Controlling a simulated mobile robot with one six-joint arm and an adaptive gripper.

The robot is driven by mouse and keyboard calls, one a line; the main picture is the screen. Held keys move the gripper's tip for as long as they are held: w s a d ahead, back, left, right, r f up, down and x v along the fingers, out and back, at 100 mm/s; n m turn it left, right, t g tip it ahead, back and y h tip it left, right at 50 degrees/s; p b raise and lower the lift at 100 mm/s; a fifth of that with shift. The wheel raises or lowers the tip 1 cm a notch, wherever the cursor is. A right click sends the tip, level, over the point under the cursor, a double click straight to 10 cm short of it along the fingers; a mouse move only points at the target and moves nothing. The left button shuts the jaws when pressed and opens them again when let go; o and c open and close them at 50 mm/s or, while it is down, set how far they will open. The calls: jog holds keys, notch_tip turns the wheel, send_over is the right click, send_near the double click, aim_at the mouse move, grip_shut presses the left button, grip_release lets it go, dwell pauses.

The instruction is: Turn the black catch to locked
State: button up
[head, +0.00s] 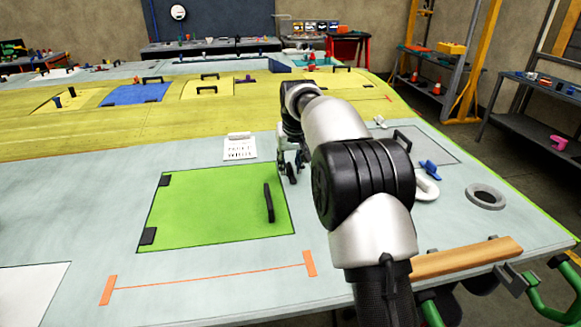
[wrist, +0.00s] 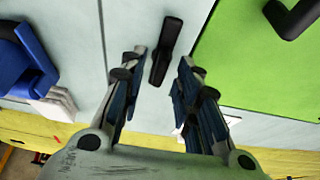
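The black catch (wrist: 165,50) shows in the wrist view as a short dark bar on the grey surface, slightly tilted, beside the edge of the green panel (wrist: 245,60). My gripper (wrist: 160,57) is open, with one finger on each side of the catch's near end in the picture. I cannot tell whether either finger touches it. In the head view my gripper (head: 288,168) is low over the surface at the green panel's right edge (head: 215,210). My arm and fingers hide most of the catch there. No lock marking is readable.
The green panel has a black handle (head: 268,202) and two black hinges at its left. A blue knob (head: 430,169), a grey ring (head: 486,197) and a wooden bar (head: 467,257) are at the right.

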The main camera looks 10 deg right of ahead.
jog(key=shift+w+f, duration=0.1)
grip_shut()
dwell(0.4)
